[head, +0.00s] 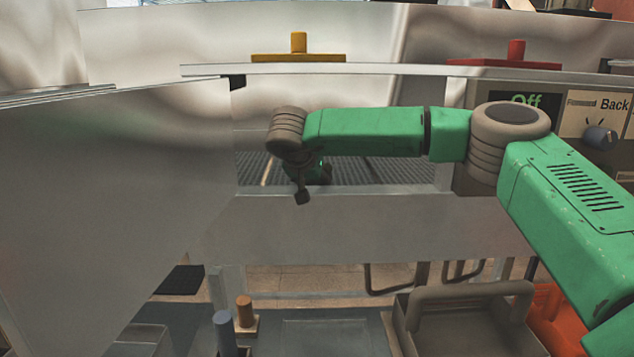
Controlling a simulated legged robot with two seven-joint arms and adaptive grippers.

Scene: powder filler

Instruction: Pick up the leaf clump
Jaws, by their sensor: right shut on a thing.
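My right arm comes in from the right, and my right gripper (303,194) is over the front edge of the machine's open chamber (400,172). The gripper is small and dark in the picture. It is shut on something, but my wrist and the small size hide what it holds. I cannot make out the leaf clump as a separate thing. A small green patch beside the gripper blends with my green arm. My left gripper is not in view.
A large metal door (110,190) fills the left. A yellow knob (299,43) and a red knob (516,50) stand on the top ledge. A control panel with a dial (600,136) is at right. Below are a grey tray (455,322) and blue and orange pegs (244,312).

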